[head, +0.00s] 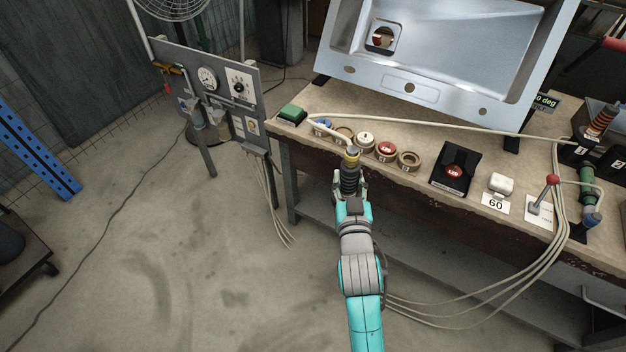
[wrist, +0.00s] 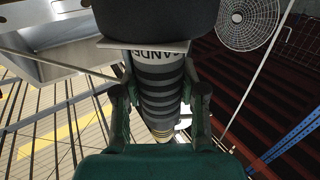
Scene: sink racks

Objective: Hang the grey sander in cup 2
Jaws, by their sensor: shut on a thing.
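The grey sander (wrist: 158,88) is a cylinder with dark and grey bands and a partly visible label reading "SANDE" in the wrist view. In the head view it shows as a dark ribbed body with a brass-coloured end (head: 352,155). My gripper (head: 350,190) is shut on it, at the bench's front edge near the ring row. Black holders (head: 583,150) stand at the far right of the bench, one with a tag that looks like 1. An orange-and-dark banded tool (head: 601,120) stands there. I cannot make out which one is cup 2.
Several round rings (head: 409,160) line the bench front. A steel sink (head: 455,60) stands behind. A black box with a red button (head: 454,172), a white block (head: 501,183) and a red-knobbed lever (head: 552,181) lie rightward. Cream hoses (head: 440,125) cross the bench.

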